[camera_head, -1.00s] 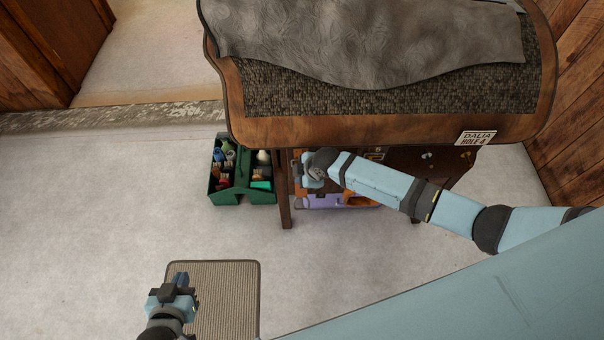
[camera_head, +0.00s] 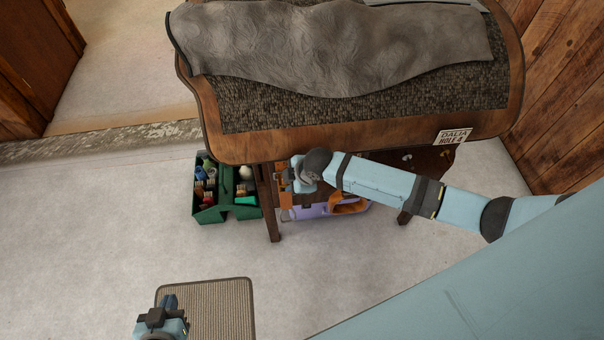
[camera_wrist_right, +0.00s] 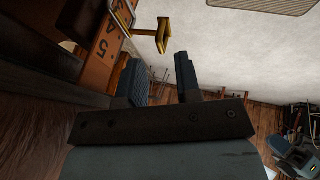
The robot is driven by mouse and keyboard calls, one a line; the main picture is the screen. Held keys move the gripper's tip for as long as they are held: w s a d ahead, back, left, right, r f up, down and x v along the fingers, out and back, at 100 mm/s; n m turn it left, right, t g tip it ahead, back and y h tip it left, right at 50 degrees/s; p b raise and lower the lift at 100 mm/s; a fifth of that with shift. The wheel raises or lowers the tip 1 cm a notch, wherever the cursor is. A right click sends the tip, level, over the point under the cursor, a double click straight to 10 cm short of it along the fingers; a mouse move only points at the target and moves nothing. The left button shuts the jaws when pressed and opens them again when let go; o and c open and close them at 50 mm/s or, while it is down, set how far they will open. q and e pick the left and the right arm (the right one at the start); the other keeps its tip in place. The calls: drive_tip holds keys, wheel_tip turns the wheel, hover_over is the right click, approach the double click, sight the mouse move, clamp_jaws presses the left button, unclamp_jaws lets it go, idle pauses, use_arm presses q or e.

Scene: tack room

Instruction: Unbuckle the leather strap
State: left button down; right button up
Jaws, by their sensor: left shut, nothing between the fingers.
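The orange-brown leather strap (camera_wrist_right: 102,58), marked with the numbers 5 and 4, shows at the upper left of the right wrist view. A brass-coloured metal piece of its buckle (camera_wrist_right: 156,36) sticks out beside it, just beyond the fingertips. I cannot tell whether the strap's end is through the buckle. My right gripper (camera_wrist_right: 158,75) is open, with a gap between its fingers and nothing clearly held. In the head view it is by the table's front edge (camera_head: 284,178), partly hidden by its own wrist. My left gripper (camera_head: 169,302) is shut and empty, low above the mat.
A wooden table (camera_head: 300,150) bears a grey cover (camera_head: 340,50) and a card (camera_head: 452,136) reading "DALIA HOLE 4". A green caddy (camera_head: 227,211) with bottles and brushes stands left of its leg. A purple item (camera_head: 318,210) is underneath.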

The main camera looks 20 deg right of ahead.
drive_tip(key=v, duration=0.8)
drive_tip(key=shift+b, duration=0.3)
drive_tip(key=shift+s+r, duration=0.1)
drive_tip(key=shift+r, duration=0.05)
drive_tip(key=s+a+f+m+t+y, duration=0.2)
drive_tip(key=s+a+f+m+t, duration=0.1)
drive_tip(key=s+a+m, duration=0.25)
drive_tip(key=s+d+f+m+t+h, duration=0.1)
drive_tip(key=s+d+m, duration=0.2)
drive_tip(key=s, duration=0.3)
drive_tip(key=s+d+f+m+t+h, duration=0.1)
drive_tip(key=s+d+m+t, duration=0.1)
drive_tip(key=s, duration=0.4)
drive_tip(key=shift+d+f+m, duration=0.15)
drive_tip(key=shift+d+m, duration=0.35)
drive_tip(key=shift+m, duration=0.55)
